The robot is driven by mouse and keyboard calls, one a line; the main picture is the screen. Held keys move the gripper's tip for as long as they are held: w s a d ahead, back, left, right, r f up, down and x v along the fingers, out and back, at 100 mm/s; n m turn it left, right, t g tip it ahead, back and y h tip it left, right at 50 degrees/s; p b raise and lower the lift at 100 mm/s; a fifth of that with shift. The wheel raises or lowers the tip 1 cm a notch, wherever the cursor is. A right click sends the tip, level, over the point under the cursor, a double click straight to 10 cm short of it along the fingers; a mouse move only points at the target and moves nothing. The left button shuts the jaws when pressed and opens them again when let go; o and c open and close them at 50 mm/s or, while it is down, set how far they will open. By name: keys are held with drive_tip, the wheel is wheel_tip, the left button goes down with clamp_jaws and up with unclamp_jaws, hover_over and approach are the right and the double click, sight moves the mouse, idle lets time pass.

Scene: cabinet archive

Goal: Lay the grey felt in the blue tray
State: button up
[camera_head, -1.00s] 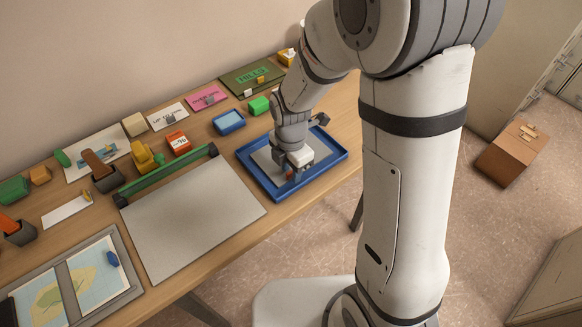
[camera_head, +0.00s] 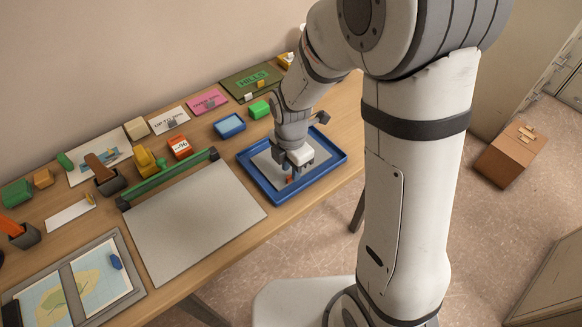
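The blue tray (camera_head: 331,169) lies on the right part of the wooden table. A flat light grey sheet, seemingly the grey felt (camera_head: 263,167), lies inside the tray's rim, partly hidden by my gripper. My gripper (camera_head: 290,177) points down over the middle of the sheet. A small red thing (camera_head: 289,181) shows at its fingertips, on or just above the sheet. The fingers are small and partly hidden, so I cannot tell whether they are open or shut on it.
A large grey board (camera_head: 195,220) with a green bar (camera_head: 170,178) lies left of the tray. A small blue dish (camera_head: 229,124), a green block (camera_head: 259,109) and several cards stand behind. A brown box (camera_head: 511,154) is on the floor at right.

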drive_tip(key=shift+r+p, duration=1.55)
drive_tip(key=shift+r, duration=0.9)
wheel_tip(320, 180, up, 8)
drive_tip(key=shift+b, duration=0.45)
